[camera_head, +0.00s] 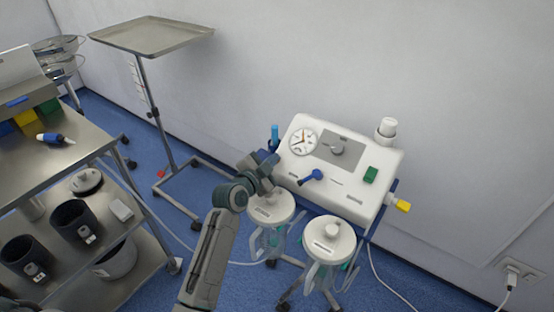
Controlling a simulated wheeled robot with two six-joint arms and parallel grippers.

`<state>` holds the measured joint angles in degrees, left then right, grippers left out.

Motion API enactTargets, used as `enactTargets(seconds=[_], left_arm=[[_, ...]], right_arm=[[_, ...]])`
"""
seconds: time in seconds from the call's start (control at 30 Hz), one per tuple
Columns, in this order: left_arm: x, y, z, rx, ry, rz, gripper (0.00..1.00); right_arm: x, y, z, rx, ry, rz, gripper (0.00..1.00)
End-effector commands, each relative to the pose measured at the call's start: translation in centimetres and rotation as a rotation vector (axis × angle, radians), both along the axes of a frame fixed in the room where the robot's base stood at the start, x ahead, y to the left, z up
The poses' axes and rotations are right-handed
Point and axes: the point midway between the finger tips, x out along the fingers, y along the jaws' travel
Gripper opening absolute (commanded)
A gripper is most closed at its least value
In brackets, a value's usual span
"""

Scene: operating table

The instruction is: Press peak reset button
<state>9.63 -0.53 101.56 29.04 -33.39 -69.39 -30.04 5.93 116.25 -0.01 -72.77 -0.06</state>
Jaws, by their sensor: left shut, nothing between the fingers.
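A white medical device (348,185) with a sloping front panel stands near the wall on a wheeled stand. I cannot read any label, so I cannot tell which part is the peak reset button. My left gripper (266,163) is shut and empty at the panel's left edge, left of the blue knob and below the gauge. Whether it touches the device is unclear. My right gripper is out of view.
Two white-lidded canisters (331,237) hang at the device's front, one close below my left gripper. A tray stand (150,34) stands at the back left. A steel cart (97,143) with bins and containers fills the left. A cable runs to a wall socket (511,275).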

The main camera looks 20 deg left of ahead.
Motion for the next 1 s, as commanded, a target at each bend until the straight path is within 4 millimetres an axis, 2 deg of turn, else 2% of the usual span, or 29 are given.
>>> enactTargets(seconds=[0.03, 0.53, 1.0], left_arm=[[-0.4, 0.0, -0.8, 0.002, 0.021, -0.003, 0.0], [-0.9, 0.2, 0.2, 0.001, 0.012, -0.001, 0.0], [-3.0, 1.1, 4.1, 0.002, 0.007, 0.0, 0.0]], right_arm=[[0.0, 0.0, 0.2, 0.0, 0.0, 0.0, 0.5], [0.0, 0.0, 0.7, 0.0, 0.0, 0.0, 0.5], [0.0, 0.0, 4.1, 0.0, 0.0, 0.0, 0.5]])
